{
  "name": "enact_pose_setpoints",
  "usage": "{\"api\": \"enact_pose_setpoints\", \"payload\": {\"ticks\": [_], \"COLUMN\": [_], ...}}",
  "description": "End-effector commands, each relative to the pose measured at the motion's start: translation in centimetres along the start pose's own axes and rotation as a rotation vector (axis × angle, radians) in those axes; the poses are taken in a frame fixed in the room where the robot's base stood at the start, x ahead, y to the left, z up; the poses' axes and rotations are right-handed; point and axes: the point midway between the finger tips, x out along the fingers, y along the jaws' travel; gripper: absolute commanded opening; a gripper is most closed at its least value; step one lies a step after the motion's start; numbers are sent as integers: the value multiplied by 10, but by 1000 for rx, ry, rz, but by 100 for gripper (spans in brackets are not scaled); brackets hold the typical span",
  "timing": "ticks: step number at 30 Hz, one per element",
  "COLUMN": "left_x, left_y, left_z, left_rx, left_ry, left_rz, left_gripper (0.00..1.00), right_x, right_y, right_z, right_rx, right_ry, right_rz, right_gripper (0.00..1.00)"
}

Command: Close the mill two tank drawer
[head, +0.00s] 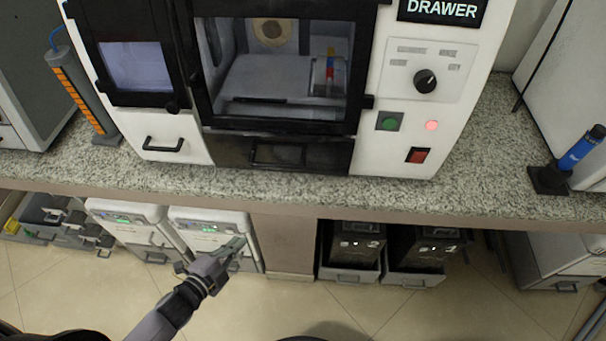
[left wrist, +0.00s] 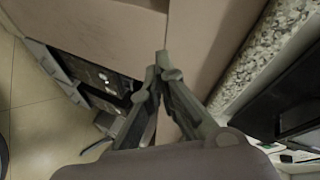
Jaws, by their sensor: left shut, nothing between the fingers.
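No label in view clearly names the mill two tank drawer. Below the counter are a dark-fronted unit (head: 356,246) in a grey tray, with a mark that may be a 2, and a similar dark unit (head: 420,250) to its right. Two white units, left (head: 125,217) and right (head: 207,217), stand to their left. How far any drawer is out is unclear. My left gripper (head: 238,246) is shut and empty, in front of the right white unit. In the left wrist view its fingertips (left wrist: 161,60) meet before a brown panel, with dark units (left wrist: 100,80) to the left.
A white milling machine (head: 420,100) with a glass door stands on the granite counter (head: 480,180). A brown panel (head: 285,243) separates the lower units. The tiled floor (head: 470,315) is clear.

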Motion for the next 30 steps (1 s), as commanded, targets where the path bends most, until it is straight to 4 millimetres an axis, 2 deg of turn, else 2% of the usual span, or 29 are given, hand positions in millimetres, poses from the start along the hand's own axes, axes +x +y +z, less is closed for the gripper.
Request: {"api": "enact_pose_setpoints", "payload": {"ticks": [1, 3, 6, 9, 13, 17, 30], "left_x": [-5, -14, -32, -47, -53, -43, 34], "left_y": [-34, -70, -105, -125, -134, -139, -156], "left_z": [-34, -77, -126, -157, -174, -181, -225], "left_rx": [114, 252, 400, 491, 535, 536, 533], "left_ry": [99, 213, 338, 413, 450, 451, 449], "left_rz": [-58, -134, -223, -284, -317, -321, -320], "left_gripper": [0, 0, 0, 0, 0, 0, 0], "right_x": [0, 0, 0, 0, -1, -5, -27], "right_y": [0, 0, 0, 0, 0, 0, 1], "right_z": [0, 0, 0, 0, 0, 0, -2], "right_rx": [0, 0, 0, 0, 0, 0, 0], "right_ry": [0, 0, 0, 0, 0, 0, 0], "right_rz": [0, 0, 0, 0, 0, 0, 0], "right_gripper": [40, 40, 40, 40, 40, 40, 40]}}
